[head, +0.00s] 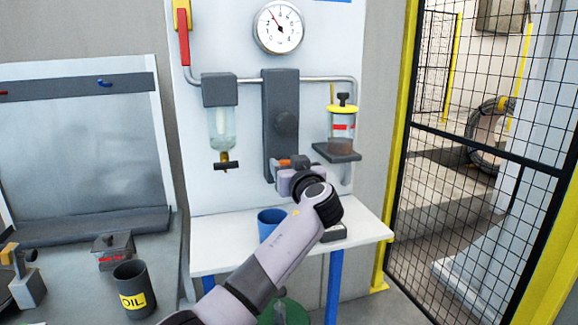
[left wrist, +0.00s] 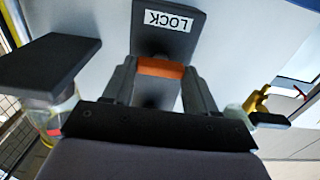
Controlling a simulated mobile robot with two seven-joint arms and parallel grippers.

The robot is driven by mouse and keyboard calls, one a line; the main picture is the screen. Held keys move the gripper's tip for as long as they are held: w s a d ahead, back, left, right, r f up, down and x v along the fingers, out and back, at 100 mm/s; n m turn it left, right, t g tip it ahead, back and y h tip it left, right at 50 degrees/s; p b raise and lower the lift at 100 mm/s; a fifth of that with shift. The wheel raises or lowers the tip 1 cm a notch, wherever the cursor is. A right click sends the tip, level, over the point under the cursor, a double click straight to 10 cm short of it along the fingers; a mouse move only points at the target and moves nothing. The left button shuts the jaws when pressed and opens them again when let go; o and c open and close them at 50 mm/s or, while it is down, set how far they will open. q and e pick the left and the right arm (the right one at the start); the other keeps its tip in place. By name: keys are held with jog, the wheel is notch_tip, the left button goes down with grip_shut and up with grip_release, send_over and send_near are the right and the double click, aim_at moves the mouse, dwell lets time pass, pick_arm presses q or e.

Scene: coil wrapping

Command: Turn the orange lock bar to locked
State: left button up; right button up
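The orange lock bar (head: 284,162) shows as a small orange piece low on the dark upright plate (head: 281,92) of the wall panel. In the left wrist view the orange lock bar (left wrist: 161,67) lies crosswise between my left fingertips and fills the gap between them. A white LOCK label (left wrist: 168,21) is on the dark plate just beyond it. My left gripper (head: 292,170) is at the bar, and in the left wrist view its fingers (left wrist: 161,75) appear shut on the bar. The bar's ends are hidden by the fingers. My right gripper is not in view.
A mesh fence (head: 480,170) is at right.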

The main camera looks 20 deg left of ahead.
pick_arm(q)
jog(key=shift+f+m, duration=0.1)
jog(key=shift+m, duration=0.2)
jog(key=m, duration=1.7)
jog(key=shift+w+d+f+p, duration=0.1)
jog(key=shift+f+p, duration=0.1)
jog(key=shift+p, duration=0.2)
jog(key=shift+m, duration=0.3)
jog(key=o, duration=1.1)
jog(key=shift+c, duration=0.2)
jog(key=shift+d, duration=0.1)
